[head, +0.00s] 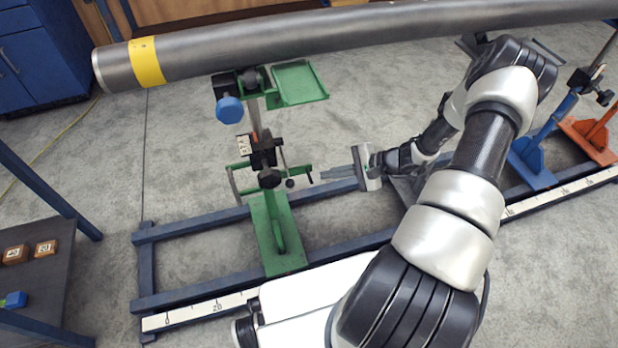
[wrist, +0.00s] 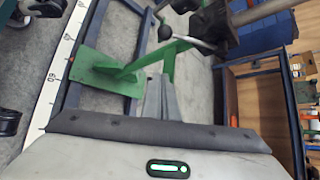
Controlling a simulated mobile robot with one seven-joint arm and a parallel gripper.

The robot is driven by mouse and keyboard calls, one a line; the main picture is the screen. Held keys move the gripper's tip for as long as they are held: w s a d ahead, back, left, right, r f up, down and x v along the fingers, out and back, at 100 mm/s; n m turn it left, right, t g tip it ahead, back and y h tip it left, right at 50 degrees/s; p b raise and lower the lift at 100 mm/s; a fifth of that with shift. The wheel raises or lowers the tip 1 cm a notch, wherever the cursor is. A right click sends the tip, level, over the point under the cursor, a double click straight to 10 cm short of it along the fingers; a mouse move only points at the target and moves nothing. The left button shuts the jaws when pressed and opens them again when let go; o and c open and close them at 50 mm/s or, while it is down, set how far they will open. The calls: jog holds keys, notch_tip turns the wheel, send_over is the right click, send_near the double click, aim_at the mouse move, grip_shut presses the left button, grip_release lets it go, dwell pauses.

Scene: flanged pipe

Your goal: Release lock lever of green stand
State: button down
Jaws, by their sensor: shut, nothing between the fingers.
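The green stand (head: 277,230) stands on the blue rail frame under the left part of the pipe. Its black clamp (head: 263,152) sits midway up the post, with thin handles and dark knobs around it. Which of these is the lock lever is hard to tell. My gripper (head: 326,174) is shut and empty, pointing left, just right of the clamp's handles and apart from them in the head view. In the wrist view the fingers (wrist: 160,98) point toward the green stand (wrist: 118,74). A silver rod with a dark knob (wrist: 165,33) shows beyond the fingertips.
The long grey pipe (head: 300,42) with a yellow band crosses above the stand. A blue stand (head: 533,160) and an orange stand (head: 590,138) are at the right. A dark table (head: 45,262) with small blocks is at the left. Bare floor lies behind the frame.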

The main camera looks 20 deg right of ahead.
jog(key=b+x, duration=0.3)
jog(key=x, duration=0.7)
jog(key=s+r, duration=0.1)
jog(key=s+a+r, duration=0.1)
jog(key=r, duration=0.1)
jog(key=shift+s+a, duration=0.15)
jog(key=shift+a, duration=0.2)
notch_tip(320, 180, up, 13)
jog(key=m+g+p, duration=0.3)
jog(key=g+p, duration=0.3)
jog(key=p, duration=0.5)
jog(key=shift+s+r+h, duration=0.15)
jog(key=shift+r+h, duration=0.05)
jog(key=shift+h, duration=0.1)
jog(key=shift+a+r, duration=0.15)
